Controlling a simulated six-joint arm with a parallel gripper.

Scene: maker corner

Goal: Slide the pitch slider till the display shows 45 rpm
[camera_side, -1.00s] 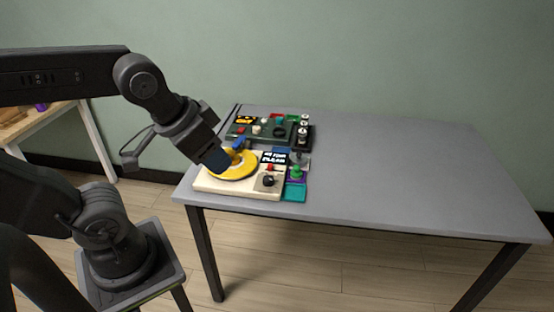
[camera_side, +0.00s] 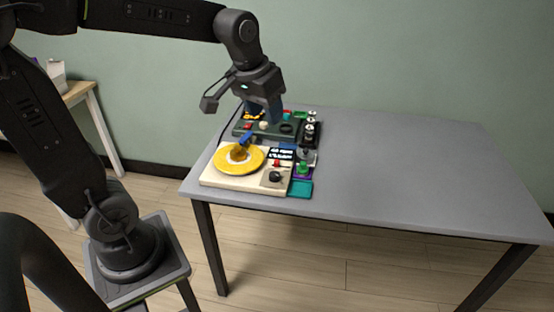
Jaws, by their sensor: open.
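A cream turntable unit (camera_side: 212,181) with a yellow disc (camera_side: 225,165) sits on the grey table's left end. A small black display (camera_side: 281,153) with white text is at its back right; the text is too small to read surely. A red part (camera_side: 277,163) and a grey plate with a black knob (camera_side: 275,177) are in front of the display. I cannot tell which part is the pitch slider.
The dark green panel (camera_side: 287,135) carries several small controls. Black cylinders (camera_side: 310,128), a green knob (camera_side: 303,168) and a teal tray (camera_side: 300,189) line the right side. The grey table (camera_side: 420,170) is clear further right.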

